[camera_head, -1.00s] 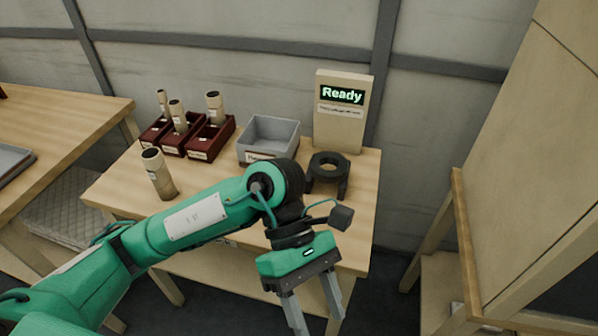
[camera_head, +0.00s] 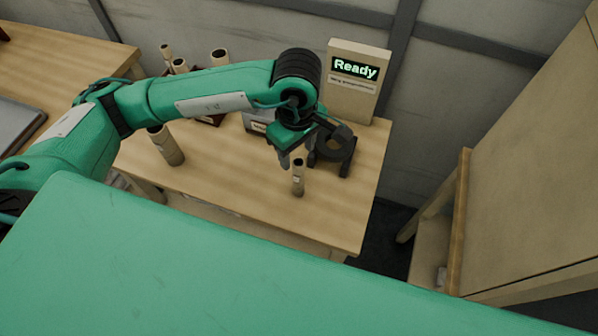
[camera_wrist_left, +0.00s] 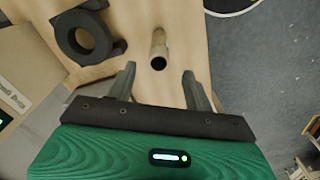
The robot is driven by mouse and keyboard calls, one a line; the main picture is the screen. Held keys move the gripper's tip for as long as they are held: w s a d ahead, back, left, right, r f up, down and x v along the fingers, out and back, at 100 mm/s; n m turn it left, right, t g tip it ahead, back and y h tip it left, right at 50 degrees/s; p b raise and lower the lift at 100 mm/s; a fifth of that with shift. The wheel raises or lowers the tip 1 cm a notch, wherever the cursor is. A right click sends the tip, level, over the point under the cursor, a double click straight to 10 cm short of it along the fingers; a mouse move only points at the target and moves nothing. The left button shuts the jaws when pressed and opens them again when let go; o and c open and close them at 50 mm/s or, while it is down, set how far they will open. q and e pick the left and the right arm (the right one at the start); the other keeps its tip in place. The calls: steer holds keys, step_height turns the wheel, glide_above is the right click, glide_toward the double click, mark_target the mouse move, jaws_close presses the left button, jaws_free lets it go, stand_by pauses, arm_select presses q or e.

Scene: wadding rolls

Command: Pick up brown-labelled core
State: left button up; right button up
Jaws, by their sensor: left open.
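A small slim core (camera_head: 298,178) stands upright on the table, in front of the black ring stand. It also shows in the left wrist view (camera_wrist_left: 158,50), ahead of the fingertips and roughly midway between them. Its label shows only as a small pale patch; I cannot tell its colour. My left gripper (camera_head: 291,158) is open and empty, just behind and above this core in the head view. Its two spread fingers show in the left wrist view (camera_wrist_left: 160,70). A wider core (camera_head: 167,147) stands at the table's left. My right gripper is not in view.
The black ring stand (camera_head: 334,146) is close beside the gripper. Behind it stands a panel (camera_head: 357,85) reading "Ready". A grey bin (camera_head: 256,122) and several cores in dark red boxes are partly hidden by my arm. The table's front middle (camera_head: 240,185) is clear.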

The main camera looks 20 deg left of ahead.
mark_target(298, 162)
arm_select(q)
steer(key=shift+f, duration=0.95)
steer(key=shift+f+p, duration=0.4)
steer(key=shift+p, duration=0.05)
step_height(298, 162, down, 4)
steer(key=shift+d+r+p, duration=0.1)
steer(key=shift+r+p, duration=0.15)
steer(key=shift+p, duration=0.5)
steer(key=shift+f, duration=0.55)
steer(key=c, duration=1)
steer(key=shift+r, duration=0.1)
